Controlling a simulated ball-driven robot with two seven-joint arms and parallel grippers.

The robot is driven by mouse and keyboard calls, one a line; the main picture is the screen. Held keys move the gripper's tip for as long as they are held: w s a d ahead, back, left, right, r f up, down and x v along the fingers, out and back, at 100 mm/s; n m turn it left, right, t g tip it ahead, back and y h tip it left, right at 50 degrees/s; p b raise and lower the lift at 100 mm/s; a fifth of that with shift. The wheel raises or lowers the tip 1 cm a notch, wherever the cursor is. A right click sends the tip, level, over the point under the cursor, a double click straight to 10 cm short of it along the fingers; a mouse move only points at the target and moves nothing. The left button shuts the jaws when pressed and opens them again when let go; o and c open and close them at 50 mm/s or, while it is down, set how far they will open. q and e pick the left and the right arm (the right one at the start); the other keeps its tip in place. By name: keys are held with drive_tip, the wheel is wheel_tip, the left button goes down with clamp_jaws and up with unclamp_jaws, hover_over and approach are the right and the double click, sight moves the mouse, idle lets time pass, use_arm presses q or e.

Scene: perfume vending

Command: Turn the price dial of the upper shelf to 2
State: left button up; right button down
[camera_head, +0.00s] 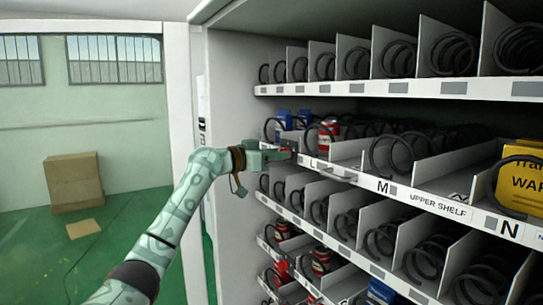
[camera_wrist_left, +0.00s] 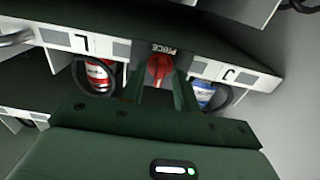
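The red price dial (camera_wrist_left: 160,68) sits on the shelf's front strip, below a small PRICE label (camera_wrist_left: 163,48), in the left wrist view. My left gripper (camera_wrist_left: 160,88) has one dark finger on each side of the dial, close against it, and appears shut on it. In the head view my left gripper (camera_head: 280,155) reaches the left end of the upper shelf (camera_head: 438,208), beside the letter L, and largely hides the dial. The dial's number setting cannot be read. My right gripper is not in view.
Red cans (camera_head: 328,136) and blue items (camera_head: 284,118) stand in black spiral coils behind the strip. White shelves with coils lie above and below. A yellow box (camera_head: 522,180) is at the right. The machine's white side wall (camera_head: 235,90) is left of the shelves; a cardboard box (camera_head: 75,182) stands on the green floor.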

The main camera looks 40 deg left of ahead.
use_arm(q)
drive_tip(key=b+v, duration=0.7)
drive_tip(key=v, duration=0.9)
drive_tip(key=shift+s, duration=0.15)
drive_tip(key=shift+a, duration=0.1)
